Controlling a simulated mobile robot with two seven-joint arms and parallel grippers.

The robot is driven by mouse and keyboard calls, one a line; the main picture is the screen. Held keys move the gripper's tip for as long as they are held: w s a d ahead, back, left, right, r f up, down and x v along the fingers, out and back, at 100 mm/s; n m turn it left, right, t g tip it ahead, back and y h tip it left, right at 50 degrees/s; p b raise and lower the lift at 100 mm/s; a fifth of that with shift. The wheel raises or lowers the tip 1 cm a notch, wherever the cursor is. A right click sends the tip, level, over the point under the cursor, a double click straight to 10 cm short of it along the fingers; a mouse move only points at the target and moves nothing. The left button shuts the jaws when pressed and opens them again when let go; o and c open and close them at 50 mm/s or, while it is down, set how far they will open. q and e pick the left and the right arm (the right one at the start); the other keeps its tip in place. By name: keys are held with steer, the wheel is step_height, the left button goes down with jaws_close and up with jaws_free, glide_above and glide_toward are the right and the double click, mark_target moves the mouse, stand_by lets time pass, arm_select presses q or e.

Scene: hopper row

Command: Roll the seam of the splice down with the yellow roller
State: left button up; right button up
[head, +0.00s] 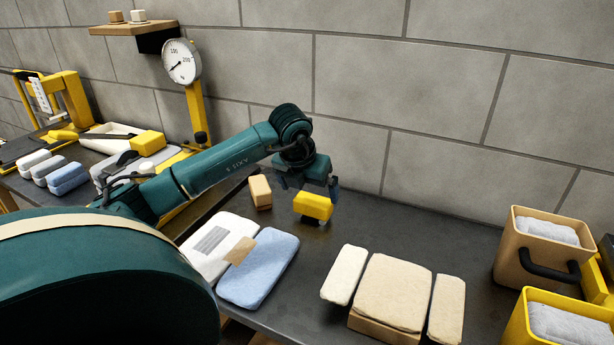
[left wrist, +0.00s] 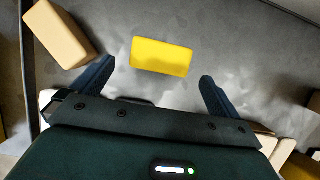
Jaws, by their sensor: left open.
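The yellow roller (head: 313,206), a yellow block with a dark part beneath it, is on the dark table. It also shows in the left wrist view (left wrist: 161,56). My left gripper (head: 309,188) is above it, open, with its fingers on either side and apart from it. The wrist view shows the roller just beyond the fingertips (left wrist: 155,74). The splice is a white pad (head: 207,255) and a blue pad (head: 262,273) lying side by side, with a tan strip (head: 240,251) across their seam. My right gripper is not in view.
A tan block (head: 260,191) stands left of the roller and shows in the wrist view (left wrist: 60,35). Cream pads (head: 395,290) lie at the front. Tan (head: 510,255) and yellow (head: 517,325) bins stand right. A dial gauge (head: 182,62) stands by the wall.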

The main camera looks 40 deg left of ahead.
mark_target(314, 198)
arm_select(q)
steer(key=x, duration=0.7)
steer(key=shift+w+f, duration=0.2)
steer(key=shift+f, duration=0.2)
steer(key=c, duration=1)
steer(key=o, duration=0.8)
steer(key=shift+r, duration=0.15)
steer(key=shift+r+p, duration=0.6)
steer(key=shift+r, duration=0.25)
steer(key=shift+c, duration=0.2)
steer(key=c, duration=0.8)
